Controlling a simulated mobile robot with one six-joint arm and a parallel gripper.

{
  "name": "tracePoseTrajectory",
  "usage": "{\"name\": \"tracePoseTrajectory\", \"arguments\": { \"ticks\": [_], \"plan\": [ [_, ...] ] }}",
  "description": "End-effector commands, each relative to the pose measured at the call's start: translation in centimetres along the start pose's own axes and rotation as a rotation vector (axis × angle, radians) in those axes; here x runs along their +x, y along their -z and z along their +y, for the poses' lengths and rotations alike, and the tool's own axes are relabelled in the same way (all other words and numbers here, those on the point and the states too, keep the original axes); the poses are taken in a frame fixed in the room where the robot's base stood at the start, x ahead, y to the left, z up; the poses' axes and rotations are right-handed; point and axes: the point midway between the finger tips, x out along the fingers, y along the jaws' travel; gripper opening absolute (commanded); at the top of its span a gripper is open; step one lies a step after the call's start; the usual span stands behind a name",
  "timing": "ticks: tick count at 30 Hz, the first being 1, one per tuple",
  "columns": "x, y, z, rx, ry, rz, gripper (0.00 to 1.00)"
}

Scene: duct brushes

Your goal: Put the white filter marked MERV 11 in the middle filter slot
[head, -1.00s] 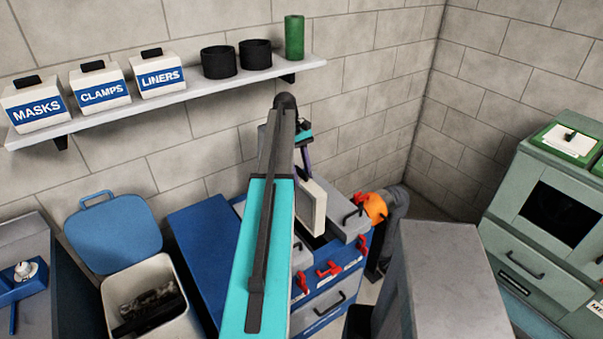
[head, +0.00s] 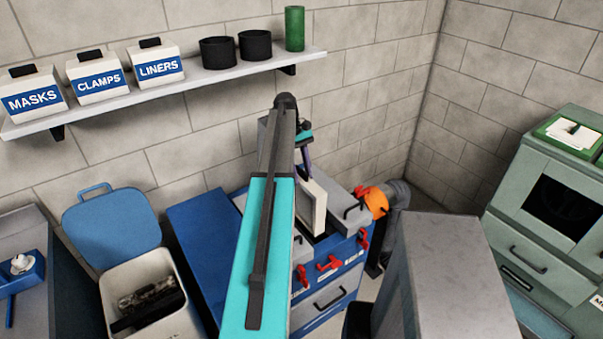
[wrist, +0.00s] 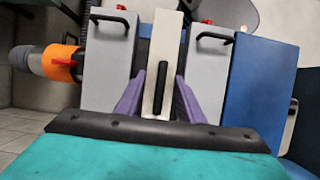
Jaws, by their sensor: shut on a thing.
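The white filter (head: 313,204) stands on edge above the blue filter housing (head: 328,287) in the head view. In the wrist view the filter (wrist: 163,65) shows edge-on with a black handle. My gripper (wrist: 160,98) is shut on it, a purple finger on each side. The filter is lined up with the dark middle slot (head: 312,239) between two grey covers. I cannot tell how far its lower edge reaches into the slot. No MERV marking is readable on it. My arm hides part of the housing in the head view.
Grey covers (wrist: 107,70) with black handles flank the filter closely. Red latches (head: 328,263) line the housing's front. An orange collar (head: 375,202) on a grey duct is beside it. A grey block (head: 440,270) stands right of the housing. A shelf (head: 200,82) hangs behind.

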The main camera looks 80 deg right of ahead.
Motion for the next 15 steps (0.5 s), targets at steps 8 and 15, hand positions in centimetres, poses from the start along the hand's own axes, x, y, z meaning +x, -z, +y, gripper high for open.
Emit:
{"name": "tracePoseTrajectory", "arguments": {
  "ticks": [8,15],
  "plan": [
    [-0.04,-0.04,0.03,0.001,0.000,0.000,0.36],
    [-0.03,-0.03,0.03,0.000,0.000,0.000,0.57]
  ]
}}
